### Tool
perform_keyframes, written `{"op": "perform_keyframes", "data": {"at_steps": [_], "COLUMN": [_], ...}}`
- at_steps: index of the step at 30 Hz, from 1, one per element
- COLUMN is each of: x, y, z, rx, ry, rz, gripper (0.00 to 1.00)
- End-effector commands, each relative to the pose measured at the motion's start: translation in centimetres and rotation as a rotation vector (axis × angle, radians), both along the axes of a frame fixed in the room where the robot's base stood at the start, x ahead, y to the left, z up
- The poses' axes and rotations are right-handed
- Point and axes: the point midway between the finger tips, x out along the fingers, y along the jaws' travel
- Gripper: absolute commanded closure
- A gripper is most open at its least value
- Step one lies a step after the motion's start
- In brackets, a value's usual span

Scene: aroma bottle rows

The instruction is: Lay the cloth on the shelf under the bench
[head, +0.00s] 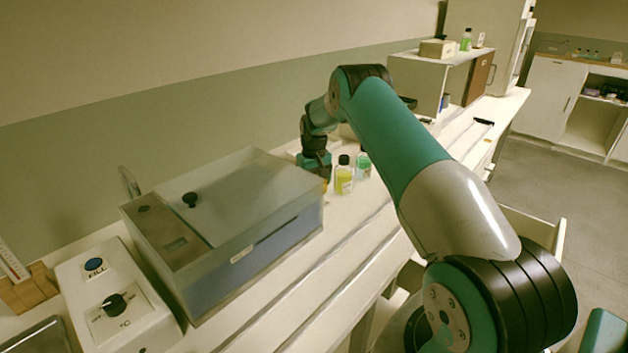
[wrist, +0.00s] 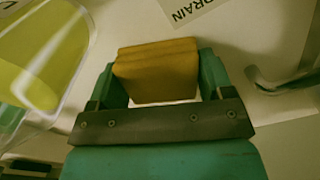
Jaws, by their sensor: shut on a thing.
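My gripper (wrist: 158,88) is shut on a folded, yellow-orange cloth (wrist: 156,70), which sits between its two teal fingers in the wrist view. In the head view my gripper (head: 318,170) is low over the bench top, behind the grey lidded box and left of the yellow bottle. Only a small orange bit of the cloth (head: 325,185) shows there. Whether the cloth touches the bench top is unclear. The bench (head: 375,222) runs from the front left to the back right. The shelf under it cannot be made out.
A yellow bottle (head: 344,180) and a green bottle (head: 363,166) stand close to my gripper. The grey lidded box (head: 240,205) and a white control unit (head: 118,300) fill the bench's near part. A DRAIN label (wrist: 195,8) lies beyond the cloth. An open drawer (head: 533,230) juts out right.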

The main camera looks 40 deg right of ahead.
Motion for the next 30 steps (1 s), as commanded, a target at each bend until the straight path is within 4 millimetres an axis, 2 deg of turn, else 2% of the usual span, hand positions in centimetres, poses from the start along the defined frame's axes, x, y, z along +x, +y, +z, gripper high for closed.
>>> {"op": "perform_keyframes", "data": {"at_steps": [8,9,12,23,26,30], "x": [0.0,0.0,0.0,0.1,0.1,0.1], "y": [0.0,0.0,0.0,0.0,0.0,0.0], "z": [-0.2,-0.3,-0.2,0.5,1.7,4.7], "rx": [0.000,0.000,0.000,-0.001,-0.001,-0.002], "ry": [-0.001,-0.001,-0.001,-0.002,-0.003,-0.005], "rz": [0.000,0.000,0.000,0.000,0.000,0.000], "gripper": [0.48,0.24,0.01,0.01,0.01,0.01]}}
